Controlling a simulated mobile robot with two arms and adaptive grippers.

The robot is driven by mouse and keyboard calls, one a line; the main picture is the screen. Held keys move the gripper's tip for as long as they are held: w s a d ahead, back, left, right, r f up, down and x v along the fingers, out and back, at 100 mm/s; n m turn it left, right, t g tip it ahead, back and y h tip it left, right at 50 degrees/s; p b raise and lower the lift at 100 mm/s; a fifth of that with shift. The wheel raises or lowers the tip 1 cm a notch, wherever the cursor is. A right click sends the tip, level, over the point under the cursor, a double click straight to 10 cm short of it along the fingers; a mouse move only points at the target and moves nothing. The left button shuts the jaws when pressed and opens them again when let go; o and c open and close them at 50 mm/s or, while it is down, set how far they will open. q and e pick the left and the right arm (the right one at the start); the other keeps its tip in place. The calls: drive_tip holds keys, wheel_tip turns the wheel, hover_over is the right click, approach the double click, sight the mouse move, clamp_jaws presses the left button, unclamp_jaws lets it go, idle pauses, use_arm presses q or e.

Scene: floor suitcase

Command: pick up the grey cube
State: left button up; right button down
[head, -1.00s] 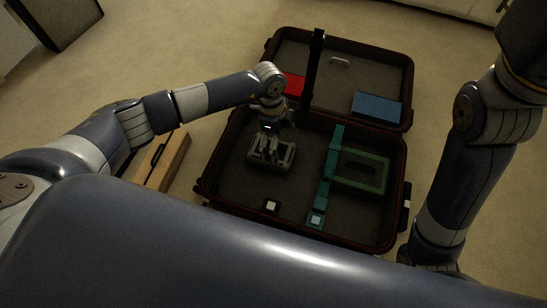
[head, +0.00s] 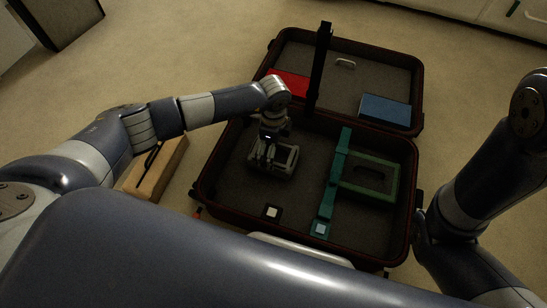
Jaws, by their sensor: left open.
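The left gripper (head: 268,153) hangs over the left part of the open suitcase's near half. It points down and is open, at a grey frame-like object (head: 289,163) on the suitcase floor. It partly covers that object, and I cannot tell whether they touch. A small pale grey square-topped piece with a dark surround (head: 272,212) lies nearer me and apart from the gripper; it may be the grey cube, but it is too small to be sure. The right arm comes down at the right, but its gripper is not visible.
The suitcase (head: 233,221) lies open on carpet. It holds a teal bar (head: 335,185) with a light-blue square (head: 320,229), and a green frame (head: 372,193). The lid holds red (head: 290,82) and blue (head: 385,112) blocks. A black strap (head: 320,65) stands up. A brown box (head: 157,172) is at left.

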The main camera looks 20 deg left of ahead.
use_arm(q)
wheel_tip(320, 180, down, 5)
drive_tip(key=b, duration=0.4)
drive_tip(key=shift+r, duration=0.25)
drive_tip(key=shift+c, duration=0.2)
drive_tip(key=c, duration=1.1)
